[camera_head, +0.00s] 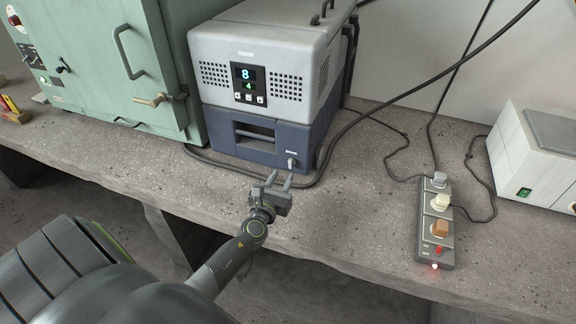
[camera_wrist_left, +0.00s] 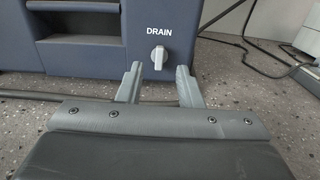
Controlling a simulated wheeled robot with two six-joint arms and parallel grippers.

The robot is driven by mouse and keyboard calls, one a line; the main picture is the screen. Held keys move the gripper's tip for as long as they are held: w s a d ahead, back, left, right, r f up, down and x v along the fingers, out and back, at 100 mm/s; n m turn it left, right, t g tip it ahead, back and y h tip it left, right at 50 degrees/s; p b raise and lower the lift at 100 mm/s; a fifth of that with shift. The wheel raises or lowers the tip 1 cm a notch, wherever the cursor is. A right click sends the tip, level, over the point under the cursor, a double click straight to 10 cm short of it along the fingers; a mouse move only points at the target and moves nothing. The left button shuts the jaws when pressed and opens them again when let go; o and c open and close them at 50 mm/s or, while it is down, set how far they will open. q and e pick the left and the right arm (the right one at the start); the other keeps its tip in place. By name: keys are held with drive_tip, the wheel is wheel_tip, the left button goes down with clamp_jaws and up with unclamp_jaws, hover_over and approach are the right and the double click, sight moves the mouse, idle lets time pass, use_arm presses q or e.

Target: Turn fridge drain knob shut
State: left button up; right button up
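The fridge (camera_head: 262,80) is a grey and dark blue box on the bench, with a lit display reading 8 and 4. Its light grey drain knob (camera_head: 291,162) is at the lower right of the dark blue front. In the left wrist view the knob (camera_wrist_left: 158,58) sits under the word DRAIN, its grip roughly upright. My left gripper (camera_head: 281,180) is open and empty in front of the knob. In the left wrist view its fingers (camera_wrist_left: 160,83) stand apart, with the knob showing beyond and between their tips. My right gripper is in neither view.
A power strip (camera_head: 437,225) with plugs and a red light lies on the bench at right. A black cable (camera_head: 335,152) runs past the fridge's lower front. A green cabinet (camera_head: 95,65) stands at left and a white box (camera_head: 535,150) at far right.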

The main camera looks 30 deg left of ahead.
sight(290, 163)
use_arm(q)
drive_tip(key=x, duration=0.6)
drive_tip(key=shift+s, duration=0.1)
clamp_jaws()
